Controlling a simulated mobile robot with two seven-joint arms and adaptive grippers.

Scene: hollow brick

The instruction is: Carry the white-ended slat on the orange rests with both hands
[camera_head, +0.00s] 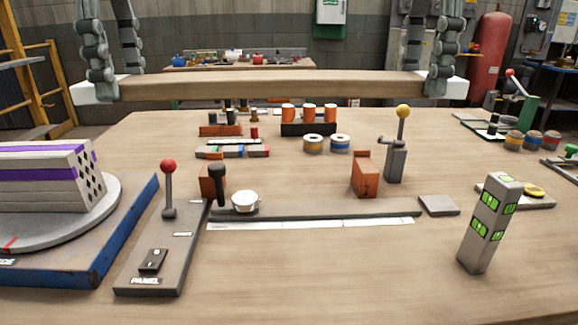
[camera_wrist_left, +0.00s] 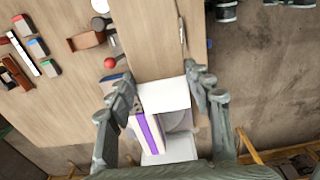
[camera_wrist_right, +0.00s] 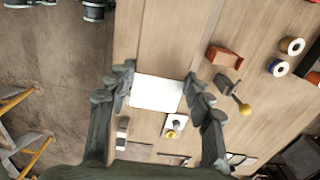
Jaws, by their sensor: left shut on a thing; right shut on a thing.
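The wooden slat (camera_head: 270,86) with white ends is held level, high above the table. My left gripper (camera_head: 117,84) is shut on it beside its left white end (camera_head: 92,91). My right gripper (camera_head: 424,82) is shut on it beside its right white end (camera_head: 453,89). In the left wrist view the slat (camera_wrist_left: 158,45) lies between the fingers; in the right wrist view a white end (camera_wrist_right: 157,92) does. Two orange rests stand on the table, a left one (camera_head: 207,184) and a right one (camera_head: 366,175), both clear of the slat.
A red-knobbed lever panel (camera_head: 160,262) and a turntable with a striped block (camera_head: 45,178) are at left. A black-handled tool and white cup (camera_head: 245,202) are near the left rest. A yellow-knobbed lever (camera_head: 397,160) stands beside the right rest. A grey post (camera_head: 488,225) stands front right.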

